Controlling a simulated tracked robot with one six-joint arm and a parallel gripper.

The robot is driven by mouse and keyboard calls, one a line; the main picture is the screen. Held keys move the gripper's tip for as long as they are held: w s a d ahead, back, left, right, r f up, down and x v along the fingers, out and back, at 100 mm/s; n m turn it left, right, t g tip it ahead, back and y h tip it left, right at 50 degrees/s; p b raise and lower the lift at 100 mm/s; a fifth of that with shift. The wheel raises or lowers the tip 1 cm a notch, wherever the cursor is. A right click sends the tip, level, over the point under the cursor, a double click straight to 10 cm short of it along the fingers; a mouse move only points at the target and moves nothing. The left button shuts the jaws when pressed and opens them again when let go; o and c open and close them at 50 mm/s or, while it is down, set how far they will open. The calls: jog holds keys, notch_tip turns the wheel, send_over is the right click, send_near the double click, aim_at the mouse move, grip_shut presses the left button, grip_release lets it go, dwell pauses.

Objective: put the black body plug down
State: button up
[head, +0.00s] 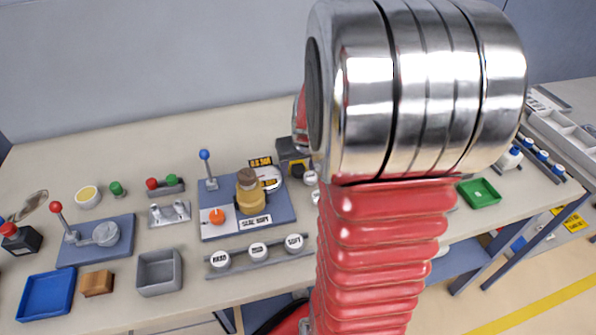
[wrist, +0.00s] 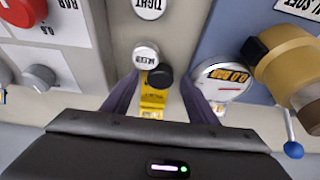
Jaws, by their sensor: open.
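In the wrist view the black body plug (wrist: 160,76) is a small dark round piece. It sits between the fingertips of my gripper (wrist: 161,84), beside a white cap marked BLEED and over a yellow label plate (wrist: 153,101). The fingers are spread, with a gap on both sides of the plug. I cannot tell how the plug's underside rests. In the head view my gripper (head: 296,167) is a dark shape at the back of the bench, partly hidden by my arm.
The white BLEED cap (wrist: 146,54) nearly touches the plug. A round gauge (wrist: 222,78) stands close to the right finger. A blue tray (head: 47,295) lies front left.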

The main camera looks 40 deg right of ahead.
aim_at(299, 170)
jog(key=shift+c, duration=0.5)
jog(key=c, duration=1.1)
notch_tip(299, 170, up, 10)
dwell(0.4)
